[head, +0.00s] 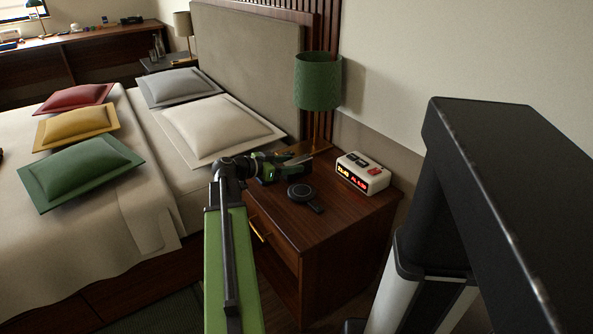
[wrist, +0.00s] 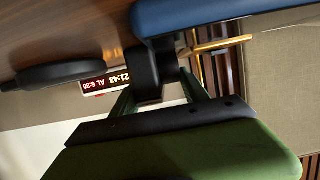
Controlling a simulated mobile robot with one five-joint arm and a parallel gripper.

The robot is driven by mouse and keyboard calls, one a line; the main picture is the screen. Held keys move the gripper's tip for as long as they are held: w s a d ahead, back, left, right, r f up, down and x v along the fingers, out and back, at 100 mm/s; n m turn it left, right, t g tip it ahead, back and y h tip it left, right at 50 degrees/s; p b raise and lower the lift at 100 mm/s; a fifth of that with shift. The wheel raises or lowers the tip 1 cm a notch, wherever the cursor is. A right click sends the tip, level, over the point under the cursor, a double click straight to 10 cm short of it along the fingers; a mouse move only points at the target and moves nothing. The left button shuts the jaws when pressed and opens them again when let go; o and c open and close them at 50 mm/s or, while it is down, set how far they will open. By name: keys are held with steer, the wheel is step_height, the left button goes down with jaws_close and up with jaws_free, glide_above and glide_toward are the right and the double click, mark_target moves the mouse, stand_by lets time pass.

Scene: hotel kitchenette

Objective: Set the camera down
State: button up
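My gripper (head: 268,167) is over the back left part of the wooden nightstand (head: 290,229) in the head view. In the wrist view, two green fingers of my gripper (wrist: 160,98) close in on a dark block (wrist: 150,72), which I take to be the camera. Its outline merges with the gripper in the head view, and much of it is hidden. I cannot tell whether it touches the nightstand top.
A black round object with a short handle (head: 301,192) lies in front of my gripper. A white alarm clock (head: 362,172) stands to the right. A green lamp (head: 317,82) stands behind, and the bed (head: 92,222) is left. The nightstand's front right is clear.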

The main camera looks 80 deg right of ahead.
jaws_close()
